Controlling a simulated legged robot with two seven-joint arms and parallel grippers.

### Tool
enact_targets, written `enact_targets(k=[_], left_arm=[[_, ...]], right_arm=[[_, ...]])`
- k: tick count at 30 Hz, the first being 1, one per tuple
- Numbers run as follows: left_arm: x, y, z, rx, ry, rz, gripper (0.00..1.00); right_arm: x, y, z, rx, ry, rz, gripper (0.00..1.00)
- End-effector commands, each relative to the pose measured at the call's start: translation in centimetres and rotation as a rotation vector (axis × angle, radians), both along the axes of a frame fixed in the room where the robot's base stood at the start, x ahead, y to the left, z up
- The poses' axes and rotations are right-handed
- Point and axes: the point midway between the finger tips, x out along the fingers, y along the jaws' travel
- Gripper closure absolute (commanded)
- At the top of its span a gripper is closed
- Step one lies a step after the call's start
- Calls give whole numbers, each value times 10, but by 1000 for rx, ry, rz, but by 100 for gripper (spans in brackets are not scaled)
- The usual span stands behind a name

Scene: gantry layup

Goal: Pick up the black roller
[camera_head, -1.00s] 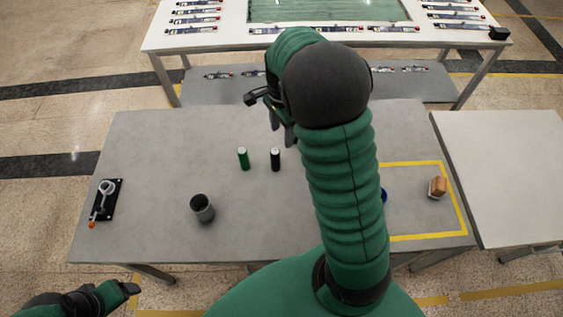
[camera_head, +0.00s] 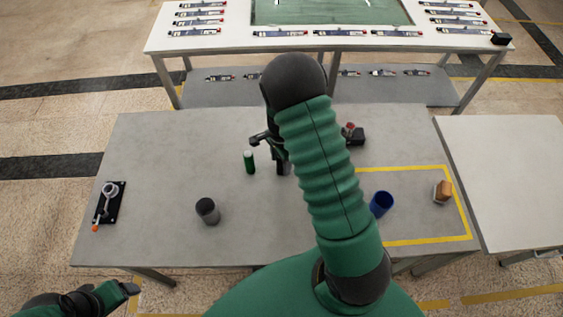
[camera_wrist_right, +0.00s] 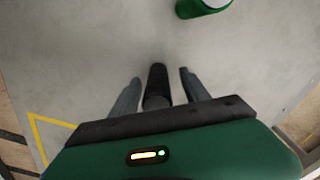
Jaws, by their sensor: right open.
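The black roller (camera_wrist_right: 156,78) stands between the two fingers of my open right gripper (camera_wrist_right: 160,84) in the right wrist view, with a gap on each side. In the head view my right gripper (camera_head: 268,147) is over the grey table, and the arm and fingers largely hide the roller (camera_head: 281,168).
On the grey table (camera_head: 150,160) are a dark grey cup (camera_head: 208,211), a black fixture with a lever (camera_head: 109,203), a blue cup (camera_head: 381,203), a wooden-topped block (camera_head: 442,192) inside yellow tape, and a black item with a red top (camera_head: 354,134). A white table (camera_head: 505,180) adjoins right.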

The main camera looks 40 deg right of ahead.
Motion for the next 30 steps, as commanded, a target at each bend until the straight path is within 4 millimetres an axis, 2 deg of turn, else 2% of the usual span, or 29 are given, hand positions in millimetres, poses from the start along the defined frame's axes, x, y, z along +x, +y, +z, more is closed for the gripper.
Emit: enact_targets(k=[3, 15, 30], left_arm=[[0, 0, 0, 0, 0, 1, 26], [0, 0, 0, 0, 0, 0, 26], [0, 0, -1, 0, 0, 0, 26]], right_arm=[[0, 0, 0, 0, 0, 0, 47], [0, -3, -1, 1, 1, -1, 100], [1, -3, 4, 0, 0, 0, 100]])
